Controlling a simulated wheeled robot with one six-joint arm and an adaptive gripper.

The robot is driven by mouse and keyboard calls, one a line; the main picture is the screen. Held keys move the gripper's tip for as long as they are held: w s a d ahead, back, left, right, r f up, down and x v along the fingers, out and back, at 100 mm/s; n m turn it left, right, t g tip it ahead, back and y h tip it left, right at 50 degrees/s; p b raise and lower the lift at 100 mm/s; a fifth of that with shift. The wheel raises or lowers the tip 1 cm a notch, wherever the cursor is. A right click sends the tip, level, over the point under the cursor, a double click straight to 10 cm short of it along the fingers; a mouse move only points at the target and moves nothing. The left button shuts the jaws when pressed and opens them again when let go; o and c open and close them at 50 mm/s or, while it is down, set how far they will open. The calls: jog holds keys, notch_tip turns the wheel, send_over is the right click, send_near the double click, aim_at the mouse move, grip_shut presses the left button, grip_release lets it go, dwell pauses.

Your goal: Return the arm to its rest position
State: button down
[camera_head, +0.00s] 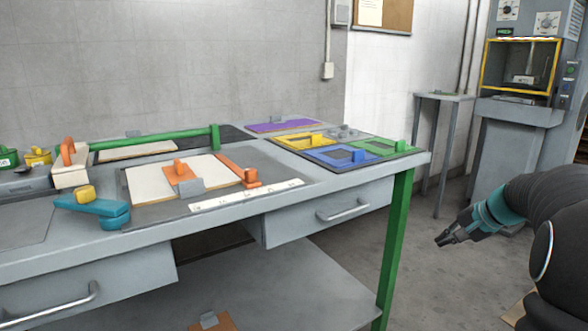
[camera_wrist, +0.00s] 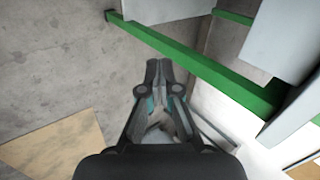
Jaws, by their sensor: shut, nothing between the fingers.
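My gripper (camera_head: 441,241) shows at the right in the head view, at the end of my dark arm with a teal band. It hangs in open air to the right of the workbench (camera_head: 345,181), below the level of its top and apart from it. In the wrist view my gripper (camera_wrist: 160,66) points away from the camera with its fingertips together. It is shut and nothing shows between the fingers.
The bench's green leg (camera_head: 394,250) stands left of my gripper; a green bar (camera_wrist: 200,70) crosses the wrist view. A small side table (camera_head: 444,97) and a grey machine (camera_head: 520,110) stand behind. Floor between bench and arm is clear.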

jog(key=s+a+f+n+h, duration=0.1)
jog(key=s+a+n, duration=0.4)
jog(key=s+a, duration=0.6)
jog(key=s+a+f+n+g+h, duration=0.1)
jog(key=s+a+n+h, duration=0.2)
jog(key=s+a, duration=0.7)
jog(key=s+n, duration=0.2)
jog(key=s, duration=0.7)
jog(key=shift+s+a+f+n, duration=0.2)
jog(key=shift+s+a+n, duration=0.2)
